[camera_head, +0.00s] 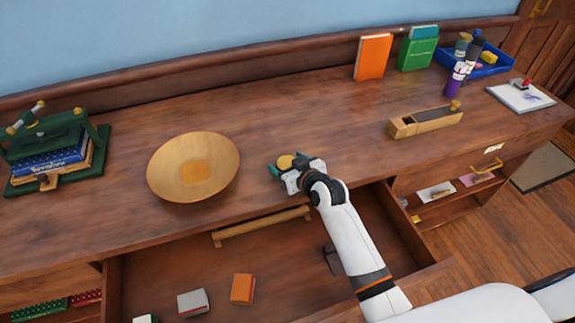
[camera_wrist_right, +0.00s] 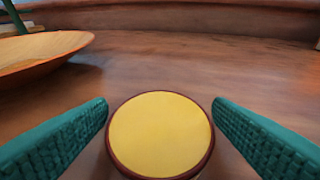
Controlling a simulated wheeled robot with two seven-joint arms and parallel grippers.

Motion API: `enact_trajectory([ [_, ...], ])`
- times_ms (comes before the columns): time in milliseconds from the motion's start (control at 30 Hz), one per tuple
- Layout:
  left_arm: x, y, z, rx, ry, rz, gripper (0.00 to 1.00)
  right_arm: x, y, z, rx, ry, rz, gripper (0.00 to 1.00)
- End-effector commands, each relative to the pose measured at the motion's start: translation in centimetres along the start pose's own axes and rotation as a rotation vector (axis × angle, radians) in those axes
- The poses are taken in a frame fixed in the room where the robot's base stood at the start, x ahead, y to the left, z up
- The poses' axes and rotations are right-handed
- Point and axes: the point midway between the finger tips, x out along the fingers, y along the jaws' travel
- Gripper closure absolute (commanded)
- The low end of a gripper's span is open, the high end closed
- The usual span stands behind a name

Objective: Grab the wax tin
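The wax tin (camera_wrist_right: 160,135) is round, with a yellow top and a dark red-brown rim. In the right wrist view it lies between the two green finger pads, with a small gap visible on each side at its far part. In the head view the tin (camera_head: 286,162) shows as a yellow disc on the wooden desk top, partly hidden by my right gripper (camera_head: 284,165). My right gripper is open around the tin, its fingers on either side. My left gripper is not in view.
A wide wooden bowl (camera_head: 194,168) stands left of the gripper. A long wooden box (camera_head: 425,121) stands to the right. An open drawer (camera_head: 210,275) juts out below my right arm. A green book press (camera_head: 52,150) stands far left. The desk behind the tin is clear.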

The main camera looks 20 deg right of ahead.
Motion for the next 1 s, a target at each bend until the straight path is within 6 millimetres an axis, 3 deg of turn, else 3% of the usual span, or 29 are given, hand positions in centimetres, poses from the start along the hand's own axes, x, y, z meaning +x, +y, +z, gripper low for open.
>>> enact_trajectory([
  [33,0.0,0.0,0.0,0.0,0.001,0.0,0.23,0.0,0.0,0.0,0.0,0.0,0.0,0.34],
  [267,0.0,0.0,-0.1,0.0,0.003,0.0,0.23,0.0,0.0,0.0,0.0,0.001,0.0,0.71],
  [567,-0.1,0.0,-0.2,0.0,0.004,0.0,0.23,-0.3,0.0,0.7,-0.001,-0.003,0.0,0.71],
  [1000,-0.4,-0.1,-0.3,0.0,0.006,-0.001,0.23,-3.3,0.0,8.0,-0.002,-0.005,0.0,0.71],
])
